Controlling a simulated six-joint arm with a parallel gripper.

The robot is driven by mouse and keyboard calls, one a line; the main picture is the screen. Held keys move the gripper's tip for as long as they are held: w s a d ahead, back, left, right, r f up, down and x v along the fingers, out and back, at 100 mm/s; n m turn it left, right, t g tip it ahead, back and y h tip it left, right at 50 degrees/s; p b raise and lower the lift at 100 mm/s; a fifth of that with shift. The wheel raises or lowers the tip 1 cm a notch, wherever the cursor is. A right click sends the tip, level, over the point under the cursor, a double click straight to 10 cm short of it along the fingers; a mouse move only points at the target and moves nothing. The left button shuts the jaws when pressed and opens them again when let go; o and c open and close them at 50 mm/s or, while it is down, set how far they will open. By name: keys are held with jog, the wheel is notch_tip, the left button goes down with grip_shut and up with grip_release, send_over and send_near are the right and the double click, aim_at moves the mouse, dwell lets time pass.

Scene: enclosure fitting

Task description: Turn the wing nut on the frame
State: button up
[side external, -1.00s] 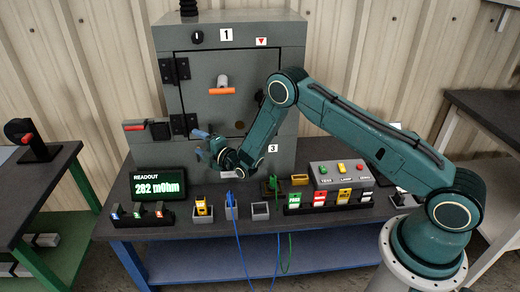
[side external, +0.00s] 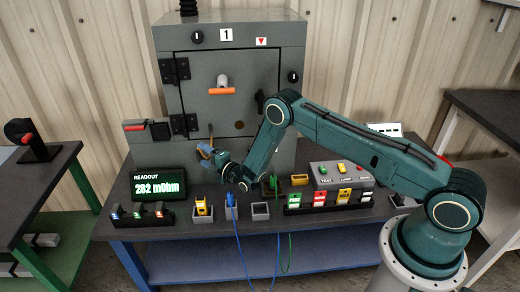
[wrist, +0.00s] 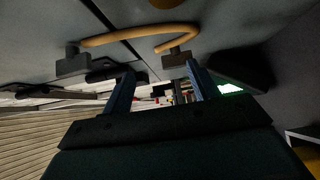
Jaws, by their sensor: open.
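The grey enclosure (side external: 250,60) stands on the bench with its door (side external: 200,70) shut. In the wrist view a copper-coloured strap (wrist: 120,36) loops between two dark mounts on the grey metal. The right mount (wrist: 177,59) lies just beyond my right fingertip; the left mount (wrist: 73,62) is left of my left finger. I cannot tell which dark part is the wing nut. My gripper (side external: 204,150) is open and apart from the enclosure, in front of its lower part; its fingers (wrist: 162,85) show nothing between them.
An orange door handle (side external: 222,91) sits above my gripper. Below are the readout (side external: 159,184), a yellow part in a holder (side external: 201,207), a blue plug (side external: 231,200) with a trailing cable, a grey tray (side external: 260,211) and a button box (side external: 340,174). The bench front is crowded.

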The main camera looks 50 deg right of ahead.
aim_at(199, 158)
jog(key=shift+w+f, duration=1.2)
jog(key=shift+w, duration=0.3)
jog(key=shift+c, duration=0.2)
jog(key=c, duration=1)
